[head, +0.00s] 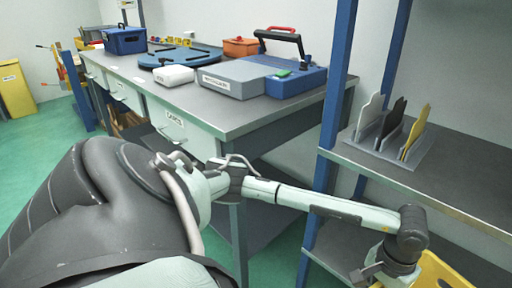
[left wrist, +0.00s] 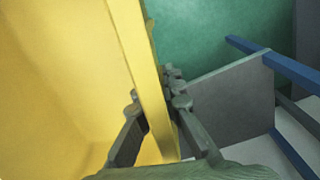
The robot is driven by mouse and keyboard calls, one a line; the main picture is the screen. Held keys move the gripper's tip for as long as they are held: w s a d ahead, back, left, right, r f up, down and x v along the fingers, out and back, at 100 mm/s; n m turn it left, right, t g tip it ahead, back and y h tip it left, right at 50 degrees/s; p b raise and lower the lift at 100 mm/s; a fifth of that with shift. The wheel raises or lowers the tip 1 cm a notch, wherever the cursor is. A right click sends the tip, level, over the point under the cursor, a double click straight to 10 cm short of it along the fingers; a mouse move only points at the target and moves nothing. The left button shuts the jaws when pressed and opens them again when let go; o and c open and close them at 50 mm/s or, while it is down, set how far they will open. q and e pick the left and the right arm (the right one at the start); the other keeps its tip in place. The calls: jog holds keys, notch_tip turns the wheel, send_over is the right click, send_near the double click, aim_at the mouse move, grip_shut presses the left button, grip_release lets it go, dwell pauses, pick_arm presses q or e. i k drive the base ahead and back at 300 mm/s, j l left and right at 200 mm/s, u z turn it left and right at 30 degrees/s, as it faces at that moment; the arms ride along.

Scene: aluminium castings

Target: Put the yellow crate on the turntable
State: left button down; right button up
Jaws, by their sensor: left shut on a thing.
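The yellow crate (head: 445,272) shows only in part at the bottom right corner of the head view, beside the shelf rack. In the left wrist view the crate (left wrist: 55,75) fills the left side, with its wall standing between my fingers. My left gripper (left wrist: 155,108) is shut on that wall, one finger on each side. In the head view this gripper (head: 370,268) is at the crate's left edge and partly cut off. A round blue plate that looks like the turntable (head: 180,57) lies on the workbench. My right gripper is not in view.
The grey workbench (head: 215,113) also holds a white box (head: 174,75), a blue and grey case (head: 270,75), an orange box (head: 240,47) and a blue toolbox (head: 124,40). A blue-posted rack (head: 335,110) stands at right. A yellow bin (head: 15,90) is far left.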

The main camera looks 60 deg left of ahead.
aim_at(180, 54)
jog(key=k+j+z, duration=0.15)
jog(key=z, duration=0.2)
jog(key=k+j+z, duration=0.15)
jog(key=z, duration=0.25)
jog(key=k+j+z, duration=0.15)
jog(key=z, duration=0.2)
jog(key=k+j+z, duration=0.2)
jog(key=z, duration=0.25)
jog(key=k+z, duration=0.5)
jog(key=k+j+u, duration=0.1)
jog(key=k+u, duration=0.15)
jog(key=k, duration=0.15)
jog(key=k+j+u, duration=0.25)
jog(key=k, duration=0.15)
jog(key=k+u, duration=0.3)
jog(key=u, duration=0.15)
jog(key=k+j+u, duration=0.2)
jog(key=u, duration=0.3)
jog(key=k+j+u, duration=0.25)
jog(key=u, duration=0.2)
jog(key=k+j+u, duration=0.3)
jog(key=u, duration=0.15)
jog(key=j, duration=0.05)
